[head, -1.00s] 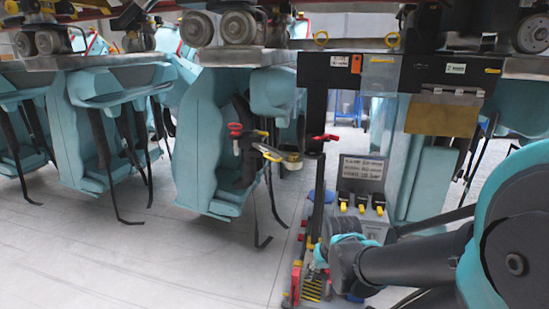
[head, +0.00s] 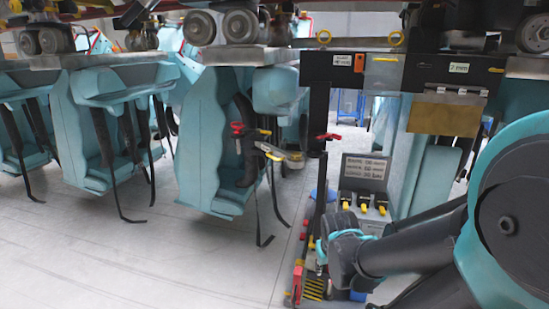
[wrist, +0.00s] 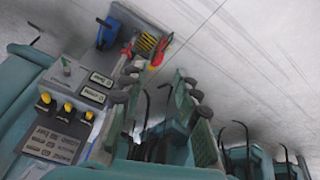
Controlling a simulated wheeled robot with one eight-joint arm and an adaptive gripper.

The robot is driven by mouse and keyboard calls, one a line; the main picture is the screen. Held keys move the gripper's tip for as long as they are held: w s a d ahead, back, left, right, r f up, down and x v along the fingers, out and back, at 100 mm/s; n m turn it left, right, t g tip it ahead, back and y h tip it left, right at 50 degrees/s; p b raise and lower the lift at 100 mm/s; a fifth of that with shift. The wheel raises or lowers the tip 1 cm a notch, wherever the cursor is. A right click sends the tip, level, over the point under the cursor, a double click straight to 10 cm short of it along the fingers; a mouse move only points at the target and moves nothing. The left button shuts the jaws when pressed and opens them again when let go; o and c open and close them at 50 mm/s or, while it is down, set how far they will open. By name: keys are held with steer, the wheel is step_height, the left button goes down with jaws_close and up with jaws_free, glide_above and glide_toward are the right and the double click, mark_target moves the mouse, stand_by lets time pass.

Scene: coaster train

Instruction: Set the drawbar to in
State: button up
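A short dark bar with yellow marks and a pale ring-like end (head: 290,156) sticks out between the hanging cars in the head view. It may be the drawbar, but I cannot tell for sure. A red handle (head: 237,128) sits at its left. My gripper (head: 322,250) is low in front of the floor stand, right of and below the bar, and apart from it. In the wrist view its two fingers (wrist: 160,97) stand apart with nothing visible between them. The bar cannot be made out in the wrist view.
A dark post with a red lever (head: 327,137) stands right of the bar. A control box with yellow switches (head: 363,206) stands behind my gripper and shows in the wrist view (wrist: 68,107). Teal seats (head: 215,150) with dangling straps hang at left. The front-left floor is clear.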

steer(key=w+d+r+n+t+h, duration=0.2)
steer(key=w+r+n+h, duration=0.2)
steer(key=w, duration=0.5)
steer(key=n+t, duration=1.2)
glide_toward(271, 157)
steer(key=shift+y, duration=0.4)
steer(key=x, duration=1.1)
steer(key=shift+d, duration=0.1)
jaws_close()
steer(key=shift+s+f, duration=0.1)
